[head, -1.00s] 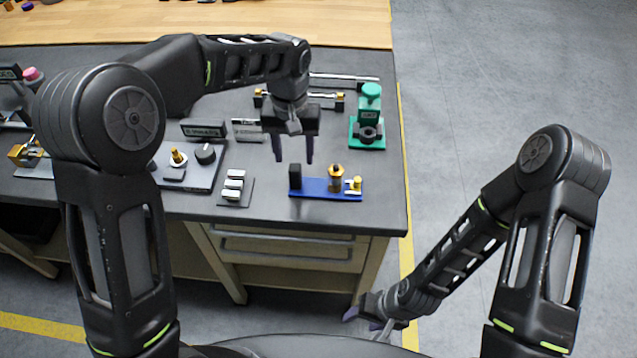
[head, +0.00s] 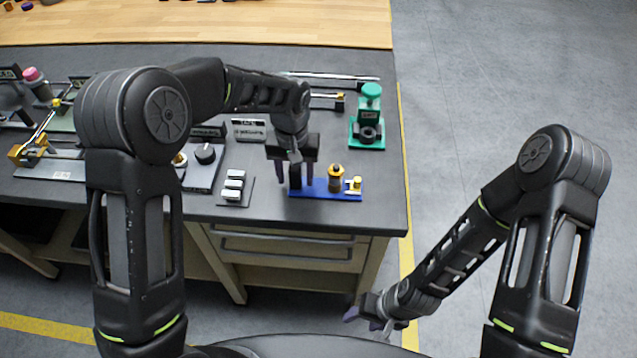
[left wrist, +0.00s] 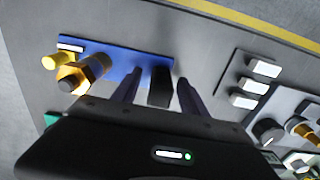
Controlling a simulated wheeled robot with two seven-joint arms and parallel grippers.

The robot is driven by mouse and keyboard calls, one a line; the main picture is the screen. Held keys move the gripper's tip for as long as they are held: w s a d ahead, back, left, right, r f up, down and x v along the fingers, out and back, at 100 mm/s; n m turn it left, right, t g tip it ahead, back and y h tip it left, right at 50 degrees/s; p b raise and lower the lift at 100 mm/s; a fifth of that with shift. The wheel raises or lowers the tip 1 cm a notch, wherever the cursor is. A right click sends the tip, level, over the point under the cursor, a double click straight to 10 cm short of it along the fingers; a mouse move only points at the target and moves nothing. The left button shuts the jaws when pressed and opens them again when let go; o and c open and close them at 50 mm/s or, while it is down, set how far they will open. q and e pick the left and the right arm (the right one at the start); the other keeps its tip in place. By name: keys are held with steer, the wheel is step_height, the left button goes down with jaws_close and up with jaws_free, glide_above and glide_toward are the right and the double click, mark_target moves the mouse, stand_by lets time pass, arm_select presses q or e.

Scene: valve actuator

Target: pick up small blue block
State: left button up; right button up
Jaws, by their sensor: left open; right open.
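A blue base plate (head: 316,192) lies near the table's front edge; it also shows in the left wrist view (left wrist: 125,62). On it stand a black upright block (left wrist: 160,88), a brass hex fitting (head: 336,178) and a smaller yellow fitting (head: 355,184). I see no separate small blue block. My left gripper (head: 295,177) points down over the plate's left end. It is open, with its fingers on either side of the black block, which the gripper partly covers in the head view. My right gripper (head: 377,316) is open and empty, low beside the table.
A small plate with several white blocks (head: 233,188) lies just left of the blue plate. A green device (head: 368,125) stands behind it on the right. The table's right and front edges are close.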

arm_select(q)
steer(key=shift+f, duration=0.45)
steer(key=shift+c, duration=0.5)
jaws_close()
stand_by(1.0)
